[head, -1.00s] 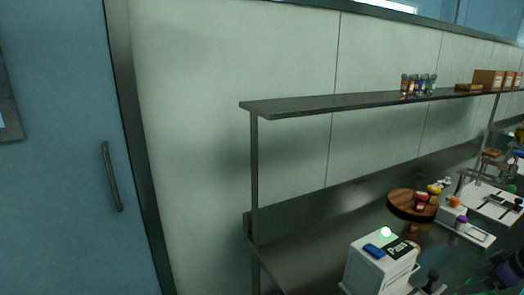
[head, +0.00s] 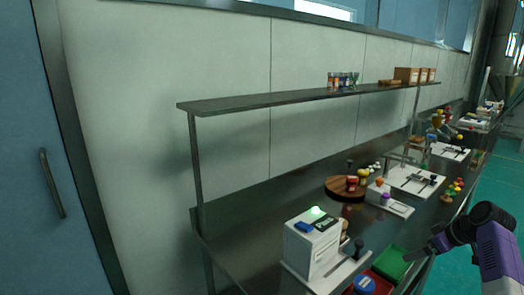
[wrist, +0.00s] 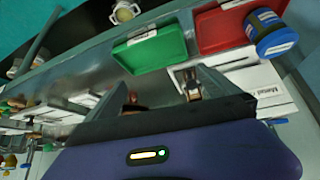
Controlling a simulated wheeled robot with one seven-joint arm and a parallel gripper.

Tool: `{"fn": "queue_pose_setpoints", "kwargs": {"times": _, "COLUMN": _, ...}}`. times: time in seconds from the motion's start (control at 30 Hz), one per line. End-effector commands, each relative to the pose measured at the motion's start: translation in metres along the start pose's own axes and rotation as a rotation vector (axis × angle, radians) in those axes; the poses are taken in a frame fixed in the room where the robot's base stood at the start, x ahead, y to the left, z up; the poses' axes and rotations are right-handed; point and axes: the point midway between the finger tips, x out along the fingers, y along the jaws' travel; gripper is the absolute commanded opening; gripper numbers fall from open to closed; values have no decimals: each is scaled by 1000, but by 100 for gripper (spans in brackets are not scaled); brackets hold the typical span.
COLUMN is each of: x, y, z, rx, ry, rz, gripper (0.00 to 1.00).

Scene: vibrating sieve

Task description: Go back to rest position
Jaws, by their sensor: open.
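My gripper (wrist: 160,92) shows in the wrist view, with its two fingers spread apart and nothing between them. It hangs in the air over the bench edge, near the green tray (wrist: 152,50) and the red tray (wrist: 222,28). In the head view my purple and dark arm is at the lower right, and the gripper's fingers cannot be made out there. The white machine (head: 312,248) with a lit green light stands on the bench, left of my arm.
A steel bench (head: 262,215) runs along the wall under a shelf (head: 260,102) with small bottles. A blue-lidded jar (head: 364,285) is by the red tray, beside the green tray (head: 395,262). A round wooden stand (head: 338,187) is farther back. Green floor (head: 500,200) is clear at right.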

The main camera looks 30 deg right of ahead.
Motion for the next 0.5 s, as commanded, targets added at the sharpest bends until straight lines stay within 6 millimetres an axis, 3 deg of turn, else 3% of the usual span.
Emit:
{"fn": "queue_pose_setpoints", "kwargs": {"times": 0.3, "x": -21, "y": 45, "z": -33, "rx": 112, "ry": 140, "rz": 253, "gripper": 100}}
{"fn": "queue_pose_setpoints", "kwargs": {"times": 0.5, "x": -12, "y": 35, "z": -46, "rx": 190, "ry": 269, "rz": 389, "gripper": 100}}
